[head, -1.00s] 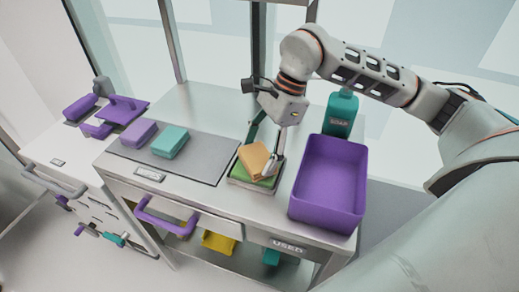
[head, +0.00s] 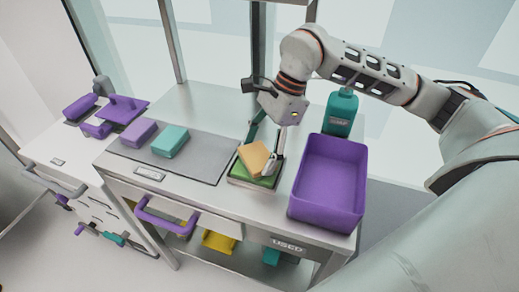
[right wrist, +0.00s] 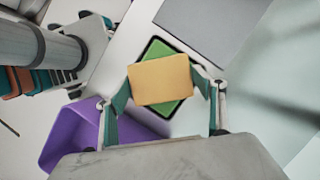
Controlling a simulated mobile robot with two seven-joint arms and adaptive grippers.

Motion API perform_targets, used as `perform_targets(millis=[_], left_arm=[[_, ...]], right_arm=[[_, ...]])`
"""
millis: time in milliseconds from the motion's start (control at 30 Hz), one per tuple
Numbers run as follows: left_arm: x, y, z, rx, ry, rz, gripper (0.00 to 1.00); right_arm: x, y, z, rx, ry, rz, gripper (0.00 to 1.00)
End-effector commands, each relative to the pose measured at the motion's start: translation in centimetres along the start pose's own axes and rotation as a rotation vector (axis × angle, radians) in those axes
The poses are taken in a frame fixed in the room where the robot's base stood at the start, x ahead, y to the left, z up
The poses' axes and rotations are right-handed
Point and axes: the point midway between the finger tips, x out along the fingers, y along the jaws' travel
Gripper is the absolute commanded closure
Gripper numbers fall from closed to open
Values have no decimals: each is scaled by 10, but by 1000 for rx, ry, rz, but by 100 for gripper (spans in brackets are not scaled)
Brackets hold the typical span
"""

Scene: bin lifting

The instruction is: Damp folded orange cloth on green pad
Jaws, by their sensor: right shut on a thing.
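The folded orange cloth (head: 254,158) is a thick tan-orange block over the green pad (head: 262,181), which lies in a dark-edged tray on the counter. In the right wrist view the cloth (right wrist: 162,80) sits between the two teal fingers, turned relative to the green pad (right wrist: 161,52) under it. My right gripper (head: 264,157) is shut on the cloth. Whether the cloth touches the pad is hard to tell. The cloth looks slightly tilted in the head view. My left gripper is not in view.
A purple bin (head: 330,180) stands right of the pad, with a teal soap bottle (head: 340,113) behind it. Purple (head: 139,132) and teal (head: 170,142) folded cloths lie on a grey mat (head: 200,155) at the left. A purple drawer handle (head: 165,218) sticks out in front.

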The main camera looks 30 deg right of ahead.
Motion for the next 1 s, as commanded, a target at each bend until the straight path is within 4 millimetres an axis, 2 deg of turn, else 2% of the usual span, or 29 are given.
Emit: perform_targets(millis=[167, 1000], left_arm=[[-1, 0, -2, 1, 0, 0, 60], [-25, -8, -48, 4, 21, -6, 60]], right_arm=[[-2, 1, 1, 0, 2, 3, 48], [-59, 0, 24, 0, 0, 1, 48]])
